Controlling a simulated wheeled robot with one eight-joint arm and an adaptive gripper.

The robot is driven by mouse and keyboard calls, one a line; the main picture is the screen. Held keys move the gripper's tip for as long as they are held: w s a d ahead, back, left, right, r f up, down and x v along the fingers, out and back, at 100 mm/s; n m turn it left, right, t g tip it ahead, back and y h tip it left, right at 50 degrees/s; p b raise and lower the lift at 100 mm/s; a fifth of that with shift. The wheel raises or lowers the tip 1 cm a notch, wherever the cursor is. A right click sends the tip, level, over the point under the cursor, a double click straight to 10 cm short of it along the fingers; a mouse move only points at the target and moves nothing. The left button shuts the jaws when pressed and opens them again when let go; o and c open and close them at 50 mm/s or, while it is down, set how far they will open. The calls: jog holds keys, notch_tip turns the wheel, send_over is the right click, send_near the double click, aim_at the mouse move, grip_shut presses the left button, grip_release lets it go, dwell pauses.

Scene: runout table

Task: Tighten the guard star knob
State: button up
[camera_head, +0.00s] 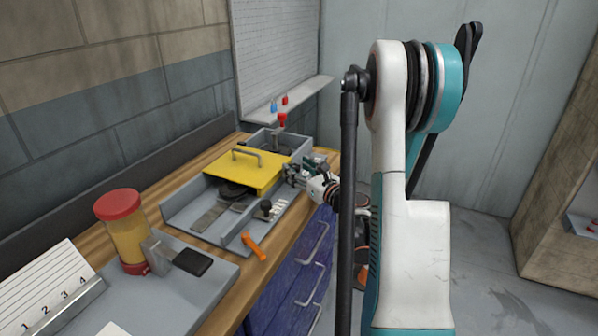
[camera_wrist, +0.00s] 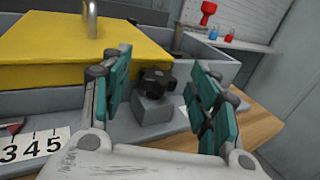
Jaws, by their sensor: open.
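The black star knob (camera_wrist: 157,82) sits on a small grey block (camera_wrist: 153,108) beside the yellow guard (camera_wrist: 60,47) in the wrist view. My gripper (camera_wrist: 162,85) is open, with a teal-padded finger on each side of the knob and a visible gap to both. The knob appears ahead of the fingers; whether they reach around it I cannot tell. In the head view my gripper (camera_head: 296,172) is at the right end of the yellow guard (camera_head: 246,170), and the star knob there is hidden behind it.
A grey tray (camera_head: 178,218) holds the guard on the wooden bench (camera_head: 150,194). Another black knob (camera_head: 266,206) stands at the tray's front. An orange-handled item (camera_head: 254,246) lies near the bench edge. A red-lidded jar (camera_head: 125,230) stands at left. Number labels (camera_wrist: 34,148) lie left of my gripper.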

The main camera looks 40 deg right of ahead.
notch_tip(320, 180, up, 10)
jog(key=shift+f, duration=0.25)
dwell(0.4)
